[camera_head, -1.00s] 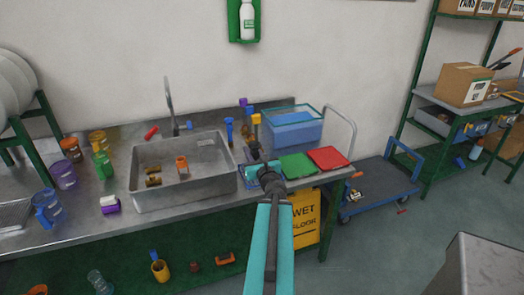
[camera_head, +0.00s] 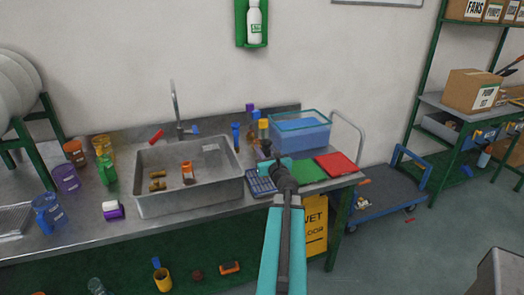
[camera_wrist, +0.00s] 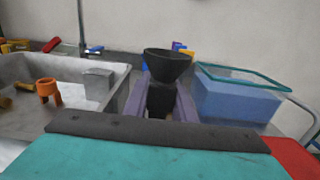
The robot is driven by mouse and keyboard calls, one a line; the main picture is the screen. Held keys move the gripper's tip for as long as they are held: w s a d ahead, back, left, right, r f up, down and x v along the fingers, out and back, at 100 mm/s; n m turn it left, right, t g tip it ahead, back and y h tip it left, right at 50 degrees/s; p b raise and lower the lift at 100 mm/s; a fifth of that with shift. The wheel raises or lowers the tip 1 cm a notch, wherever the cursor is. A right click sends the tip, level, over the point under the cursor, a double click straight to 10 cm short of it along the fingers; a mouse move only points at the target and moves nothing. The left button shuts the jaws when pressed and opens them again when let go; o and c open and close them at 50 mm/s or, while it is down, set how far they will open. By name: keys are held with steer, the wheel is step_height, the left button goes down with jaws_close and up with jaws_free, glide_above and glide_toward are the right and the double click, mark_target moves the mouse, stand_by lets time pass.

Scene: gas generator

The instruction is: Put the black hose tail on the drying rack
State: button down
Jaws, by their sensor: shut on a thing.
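My gripper (camera_wrist: 160,105) is shut on a dark, funnel-shaped black piece, which looks like the black hose tail (camera_wrist: 168,66); it stands upright between the purple-grey fingers in the wrist view. In the head view my gripper (camera_head: 268,158) is over the bench, right of the sink, and the held black piece (camera_head: 265,147) is small there. A blue gridded rack (camera_head: 260,184) lies between the sink and the green mat, just left of and below the gripper. A grey ridged rack (camera_head: 14,219) lies at the bench's far left. I cannot tell which is the drying rack.
The metal sink (camera_head: 190,203) holds several brass and orange fittings. A blue bin (camera_head: 302,136) stands behind the green mat (camera_head: 303,169) and red mat (camera_head: 336,162). Bottles and upright blue and yellow items stand behind the gripper. A blue cart (camera_head: 385,190) stands to the right.

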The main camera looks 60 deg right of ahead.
steer(key=shift+w+d+f+p, duration=0.1)
steer(key=shift+w+d, duration=0.2)
steer(key=shift+d, duration=0.4)
steer(key=shift+w+d+f+p, duration=0.1)
steer(key=shift+w+d, duration=0.25)
steer(key=shift+d, duration=0.3)
steer(key=shift+w+d+f+p, duration=0.1)
steer(key=shift+w+d, duration=0.2)
steer(key=shift+d, duration=0.4)
steer(key=shift+w+d+r, duration=0.1)
steer(key=f+b, duration=0.2)
steer(key=f, duration=0.1)
steer(key=shift+w+d+f, duration=0.15)
steer(key=shift+d+f, duration=0.05)
steer(key=shift+f, duration=0.1)
steer(key=shift+f+b, duration=0.2)
steer(key=shift+b, duration=0.1)
steer(key=c, duration=1.5)
jaws_free()
